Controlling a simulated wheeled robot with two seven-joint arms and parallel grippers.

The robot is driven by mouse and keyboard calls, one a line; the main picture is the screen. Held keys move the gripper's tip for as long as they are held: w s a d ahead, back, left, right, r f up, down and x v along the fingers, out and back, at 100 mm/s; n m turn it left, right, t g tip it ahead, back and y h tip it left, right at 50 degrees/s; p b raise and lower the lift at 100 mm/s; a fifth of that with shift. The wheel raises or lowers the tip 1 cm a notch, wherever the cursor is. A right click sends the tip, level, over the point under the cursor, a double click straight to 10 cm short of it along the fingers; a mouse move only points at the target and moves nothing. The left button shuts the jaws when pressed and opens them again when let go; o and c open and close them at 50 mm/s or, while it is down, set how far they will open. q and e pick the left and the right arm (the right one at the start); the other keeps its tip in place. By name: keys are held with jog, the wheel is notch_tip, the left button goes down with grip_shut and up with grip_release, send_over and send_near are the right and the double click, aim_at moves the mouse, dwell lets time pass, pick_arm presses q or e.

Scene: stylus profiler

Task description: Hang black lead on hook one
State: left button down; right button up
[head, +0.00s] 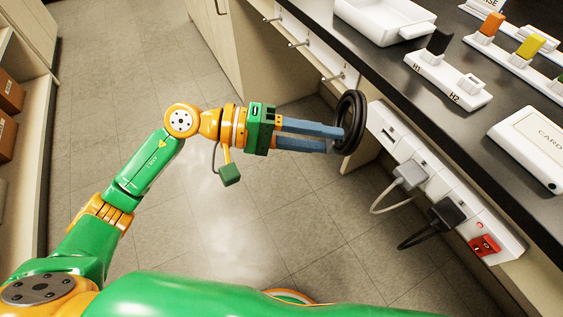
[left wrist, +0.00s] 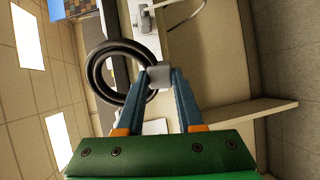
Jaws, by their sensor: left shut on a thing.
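The black lead (head: 351,122) is a coiled ring held near the counter's front edge. My left gripper (head: 342,138) has its blue fingers shut on the lead. In the left wrist view the fingertips (left wrist: 159,78) close on a small grey block at the side of the black coil (left wrist: 93,72). Hooks stick out from a white panel below the counter edge: a far one (head: 272,19), a middle one (head: 298,44) and a near one (head: 331,78). The lead is nearest the near hook and looks apart from it. I cannot read which is hook one. My right gripper is not in view.
A white socket strip (head: 440,180) with a grey plug (head: 411,175), a black plug (head: 447,214) and a red switch (head: 484,245) runs right of the lead. Floor left is clear.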

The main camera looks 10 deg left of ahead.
pick_arm(q)
jog(key=w+a+f+n+t+y+b, duration=0.1)
jog(key=w+a+f+n+t+b, duration=0.4)
jog(key=w+a+t+b, duration=0.2)
jog(key=shift+w+a+f+n+t, duration=0.4)
jog(key=shift+w+t, duration=0.4)
jog(key=shift+w, duration=0.15)
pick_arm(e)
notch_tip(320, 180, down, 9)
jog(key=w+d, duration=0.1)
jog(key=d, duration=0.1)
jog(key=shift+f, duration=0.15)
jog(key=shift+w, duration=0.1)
pick_arm(q)
jog(key=x, duration=0.5)
jog(key=shift+b, duration=0.35)
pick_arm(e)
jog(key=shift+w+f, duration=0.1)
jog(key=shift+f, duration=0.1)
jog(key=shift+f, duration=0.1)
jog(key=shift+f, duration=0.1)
